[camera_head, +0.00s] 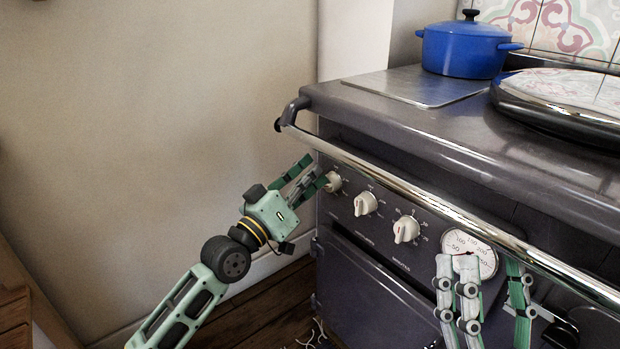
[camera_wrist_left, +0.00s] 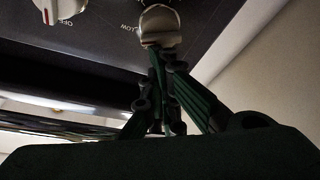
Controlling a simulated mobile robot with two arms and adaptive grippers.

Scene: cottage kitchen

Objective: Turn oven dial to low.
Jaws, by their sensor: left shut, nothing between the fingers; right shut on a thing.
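A row of cream dials is on the dark front panel of the stove. The leftmost dial (camera_head: 333,182) is at my left gripper's fingertips; its mark is not clear. In the left wrist view this dial (camera_wrist_left: 158,24) is just above the fingertips, with the word LOW printed to its left. My left gripper (camera_head: 317,170) is shut and empty, its fingers close together in the wrist view (camera_wrist_left: 162,62); I cannot tell whether they touch the dial. My right gripper (camera_head: 492,292) is at the lower right, below the temperature gauge (camera_head: 470,254), shut around what seems a dark handle.
A middle dial (camera_head: 365,204) and a right dial (camera_head: 406,230) with a red mark are alongside. A chrome rail (camera_head: 400,188) runs across the front above them. A blue pot (camera_head: 466,48) and a round lid (camera_head: 570,88) are on top. Bare wall is at left.

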